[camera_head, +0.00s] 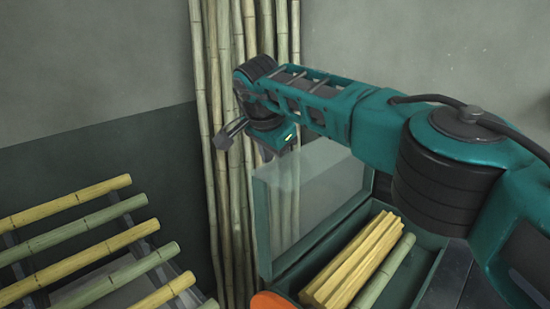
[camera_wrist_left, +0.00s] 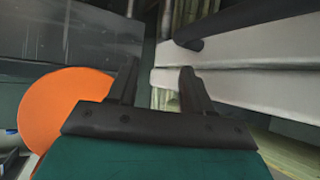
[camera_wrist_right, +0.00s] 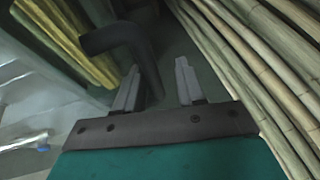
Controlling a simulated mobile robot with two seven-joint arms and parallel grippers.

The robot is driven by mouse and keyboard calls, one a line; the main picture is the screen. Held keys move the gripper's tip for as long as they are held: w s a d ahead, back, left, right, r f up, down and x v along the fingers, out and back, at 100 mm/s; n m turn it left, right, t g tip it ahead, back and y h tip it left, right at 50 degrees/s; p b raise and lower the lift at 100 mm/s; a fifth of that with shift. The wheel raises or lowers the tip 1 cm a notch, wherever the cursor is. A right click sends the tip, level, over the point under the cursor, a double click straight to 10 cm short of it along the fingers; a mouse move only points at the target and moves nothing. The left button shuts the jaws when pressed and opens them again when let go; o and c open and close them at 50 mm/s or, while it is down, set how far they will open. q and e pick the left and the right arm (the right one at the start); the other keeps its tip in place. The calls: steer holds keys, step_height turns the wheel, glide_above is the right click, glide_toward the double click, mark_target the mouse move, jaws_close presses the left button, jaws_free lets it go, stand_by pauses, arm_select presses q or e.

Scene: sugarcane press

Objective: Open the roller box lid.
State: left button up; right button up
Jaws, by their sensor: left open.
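The clear lid (camera_head: 318,185) stands raised, roughly upright, at the back left of the green box (camera_head: 290,268). My right gripper (camera_head: 226,138) is beyond the lid's upper edge, in front of the tall canes. In the right wrist view its fingers (camera_wrist_right: 157,88) are apart. A black bent handle (camera_wrist_right: 120,38) reaches down behind the left finger, its end showing in the gap; contact cannot be told. My left gripper (camera_wrist_left: 158,88) is open and empty in its wrist view, beside an orange disc (camera_wrist_left: 65,105); it is outside the head view.
Yellow sticks (camera_head: 355,262) and a green cane (camera_head: 385,273) lie in the box. Tall canes (camera_head: 228,200) stand against the wall behind the lid. A rack of several canes (camera_head: 75,235) is at the left. The orange disc also shows at the head view's bottom edge (camera_head: 272,301).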

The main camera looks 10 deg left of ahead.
steer(key=shift+f, duration=0.1)
steer(key=v, duration=1.3)
steer(key=shift+s+a+f, duration=0.1)
